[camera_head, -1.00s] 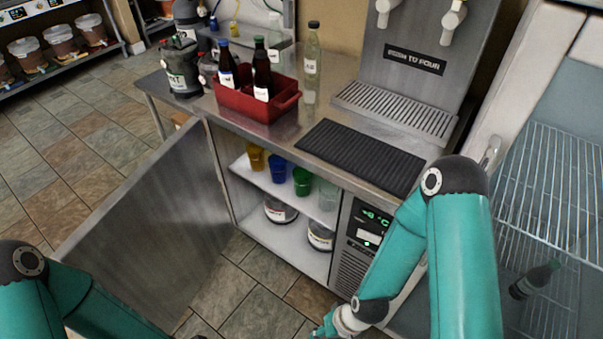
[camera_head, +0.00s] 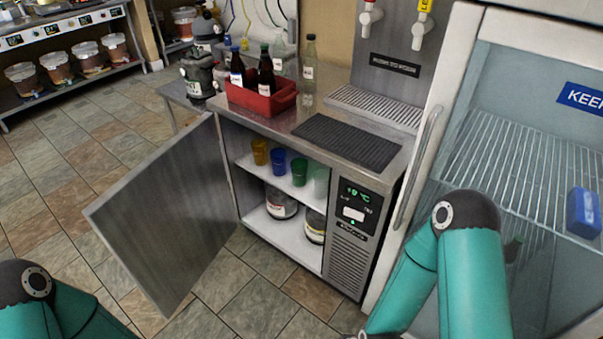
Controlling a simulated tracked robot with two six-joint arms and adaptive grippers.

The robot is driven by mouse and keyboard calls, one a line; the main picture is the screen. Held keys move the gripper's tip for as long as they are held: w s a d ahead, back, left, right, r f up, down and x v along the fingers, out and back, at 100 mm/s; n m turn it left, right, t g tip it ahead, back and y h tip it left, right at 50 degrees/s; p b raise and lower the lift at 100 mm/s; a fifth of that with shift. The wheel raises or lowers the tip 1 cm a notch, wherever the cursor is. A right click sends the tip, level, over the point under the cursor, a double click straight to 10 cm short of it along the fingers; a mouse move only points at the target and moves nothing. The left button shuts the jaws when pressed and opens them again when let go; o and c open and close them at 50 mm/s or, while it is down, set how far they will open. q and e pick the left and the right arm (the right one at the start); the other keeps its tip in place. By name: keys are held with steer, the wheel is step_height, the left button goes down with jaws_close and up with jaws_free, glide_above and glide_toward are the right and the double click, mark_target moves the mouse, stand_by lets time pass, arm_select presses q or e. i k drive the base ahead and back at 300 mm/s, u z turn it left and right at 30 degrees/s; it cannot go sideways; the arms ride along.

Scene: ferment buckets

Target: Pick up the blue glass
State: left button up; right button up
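The blue glass (camera_head: 278,161) stands upright on the upper white shelf inside the open under-counter cabinet. A yellow-orange glass (camera_head: 260,152) stands to its left. A green glass (camera_head: 299,172) and a clear glass (camera_head: 321,182) stand to its right. Nothing hides the blue glass. My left arm shows at the lower left, and its gripper is outside the picture. My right arm shows at the lower right. Only a sliver of its wrist end shows at the bottom edge, so its fingers cannot be made out. Both arms are well short of the cabinet.
The cabinet door (camera_head: 165,215) stands swung open to the left. Round containers (camera_head: 281,203) sit on the lower shelf. A red crate (camera_head: 262,100) with bottles and a black drip mat (camera_head: 346,142) lie on the counter. A glass-door fridge (camera_head: 540,150) stands at the right. The floor before the cabinet is clear.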

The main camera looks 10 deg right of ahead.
mark_target(278, 156)
steer(key=u, duration=0.2)
steer(key=i, duration=0.75)
steer(key=z, duration=0.25)
steer(key=k, duration=0.85)
steer(key=u, duration=0.2)
steer(key=i, duration=1.35)
steer(key=z, duration=0.1)
